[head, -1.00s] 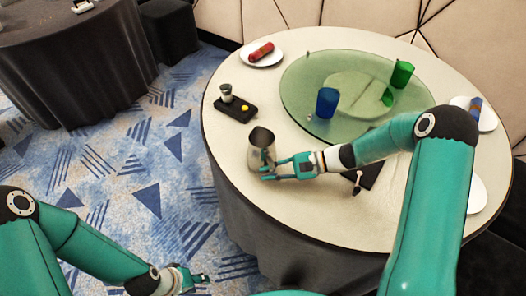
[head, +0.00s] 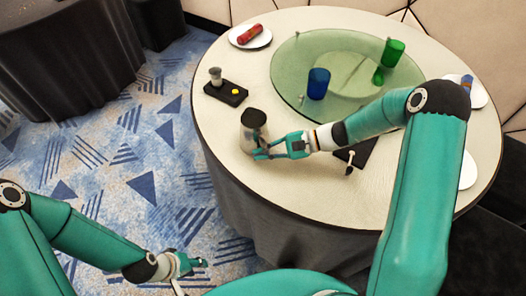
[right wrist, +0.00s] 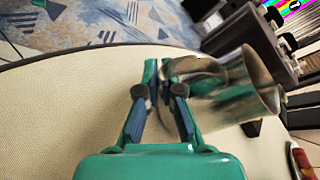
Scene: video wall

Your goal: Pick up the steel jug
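The steel jug (head: 254,122) stands upright on the round table, near its left front edge. In the right wrist view the jug (right wrist: 245,88) is to the right of the fingers, with its curved handle (right wrist: 197,66) towards them. My right gripper (head: 259,150) reaches in from the right at the jug's handle side. Its fingertips (right wrist: 158,68) are drawn close together, shut on the handle's edge; the exact contact is partly hidden. My left gripper (head: 198,263) hangs low above the carpet, away from the table; its finger gap is unclear.
A black tray (head: 238,99) with a small metal cup (head: 215,77) lies behind the jug. A glass turntable (head: 290,75) carries a blue glass (head: 318,84) and green glasses (head: 393,52). A dark mat (head: 367,150) lies under my right forearm. Table left of the jug is clear.

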